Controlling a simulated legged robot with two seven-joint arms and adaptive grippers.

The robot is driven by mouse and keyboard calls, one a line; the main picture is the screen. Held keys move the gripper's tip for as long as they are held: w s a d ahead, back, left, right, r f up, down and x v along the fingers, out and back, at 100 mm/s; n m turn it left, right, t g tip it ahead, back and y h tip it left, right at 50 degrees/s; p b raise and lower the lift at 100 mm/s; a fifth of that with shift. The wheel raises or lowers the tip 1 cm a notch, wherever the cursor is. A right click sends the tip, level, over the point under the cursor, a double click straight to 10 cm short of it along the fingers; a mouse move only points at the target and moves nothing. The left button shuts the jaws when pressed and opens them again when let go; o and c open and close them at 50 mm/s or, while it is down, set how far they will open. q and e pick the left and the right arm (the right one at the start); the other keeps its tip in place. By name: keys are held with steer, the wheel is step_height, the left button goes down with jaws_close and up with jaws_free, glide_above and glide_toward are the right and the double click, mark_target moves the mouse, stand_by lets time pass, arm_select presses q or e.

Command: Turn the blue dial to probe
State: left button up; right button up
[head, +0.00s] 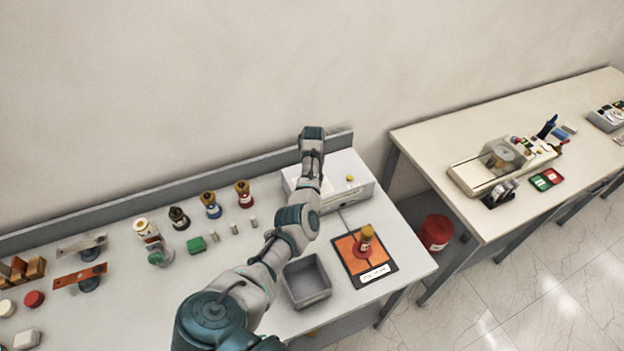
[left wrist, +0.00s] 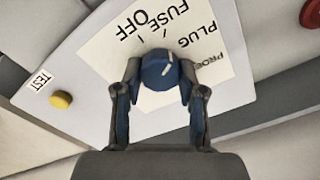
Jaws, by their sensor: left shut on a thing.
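The blue dial (left wrist: 160,69) is on a white panel (left wrist: 110,65) with the printed words OFF, FUSE, PLUG and PROBE around it. A short white mark shows on the dial's face; I cannot tell surely which word it points to. PROBE lies right of the dial, partly behind a finger. My left gripper (left wrist: 160,80) is shut on the dial, one finger on each side. In the head view my arm reaches over the grey-white tester box (head: 361,188), hiding the dial and fingertips. My right gripper is in neither view.
A yellow TEST button (left wrist: 61,99) is left of the dial. Several bushings and small parts stand to the left. A second table (head: 440,140) is at right.

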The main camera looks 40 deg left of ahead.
arm_select(q)
steer(key=m, duration=0.5)
steer(key=shift+d+m, duration=0.1)
steer(key=shift+m, duration=0.2)
steer(key=m, duration=0.4)
steer(key=shift+s+r+m, duration=0.1)
steer(key=shift+m, duration=0.3)
steer(key=shift+a+m, duration=0.2)
steer(key=shift+m, duration=0.1)
steer(key=shift+r, duration=0.1)
steer(key=o, duration=1)
steer(key=shift+a+r, duration=0.1)
steer(key=shift+o, duration=0.7)
steer(key=shift+s, duration=0.25)
